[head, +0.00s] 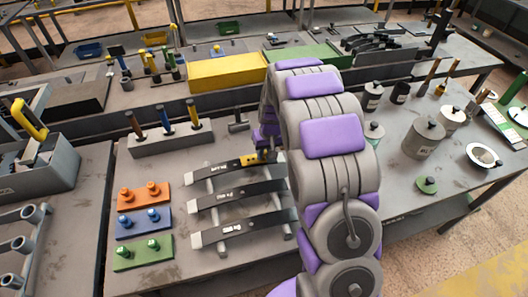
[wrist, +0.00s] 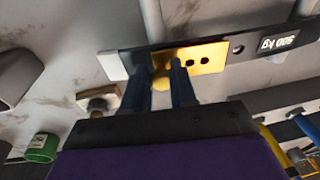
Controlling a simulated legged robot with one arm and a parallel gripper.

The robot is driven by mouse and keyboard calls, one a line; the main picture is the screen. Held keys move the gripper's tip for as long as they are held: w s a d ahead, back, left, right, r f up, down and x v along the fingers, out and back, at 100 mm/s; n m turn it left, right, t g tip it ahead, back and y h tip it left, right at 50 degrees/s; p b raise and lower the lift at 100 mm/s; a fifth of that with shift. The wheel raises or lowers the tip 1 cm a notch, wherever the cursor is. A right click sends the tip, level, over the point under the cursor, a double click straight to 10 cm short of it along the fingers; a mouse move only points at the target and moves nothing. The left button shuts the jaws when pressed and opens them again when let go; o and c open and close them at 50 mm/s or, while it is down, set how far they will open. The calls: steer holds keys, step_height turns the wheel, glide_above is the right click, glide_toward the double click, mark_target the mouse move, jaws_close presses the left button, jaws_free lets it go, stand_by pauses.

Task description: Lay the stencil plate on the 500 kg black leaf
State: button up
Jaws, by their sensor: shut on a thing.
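The yellow stencil plate (wrist: 207,58), with dark holes, is at the black leaf marked 500 kg (wrist: 240,50) in the wrist view. It lines up with the leaf's width; whether it touches the leaf or hovers just above, I cannot tell. My gripper (wrist: 160,76) is shut on the plate's round yellow knob, with one blue finger on each side. In the head view the plate (head: 250,159) shows over the farthest of the three black leaves (head: 216,171). My gripper is mostly hidden there behind my arm.
Two more black leaves (head: 232,196) lie in front on the same rack. Orange, blue and green blocks (head: 145,195) with pegs stand to the left. A grey block with upright tools (head: 170,138) is behind. Canisters (head: 422,140) stand on the right-hand table.

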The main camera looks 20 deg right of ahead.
steer(key=shift+a+f, duration=0.2)
steer(key=shift+a, duration=0.15)
steer(key=o, duration=0.8)
steer(key=shift+a, duration=0.2)
steer(key=shift+o, duration=0.9)
steer(key=shift+d, duration=0.35)
steer(key=shift+o, duration=0.7)
steer(key=o, duration=0.3)
steer(key=shift+a, duration=0.2)
steer(key=shift+r, duration=0.1)
steer(key=shift+d+r+p, duration=0.1)
steer(key=shift+r+p, duration=1.3)
steer(key=shift+r, duration=2.05)
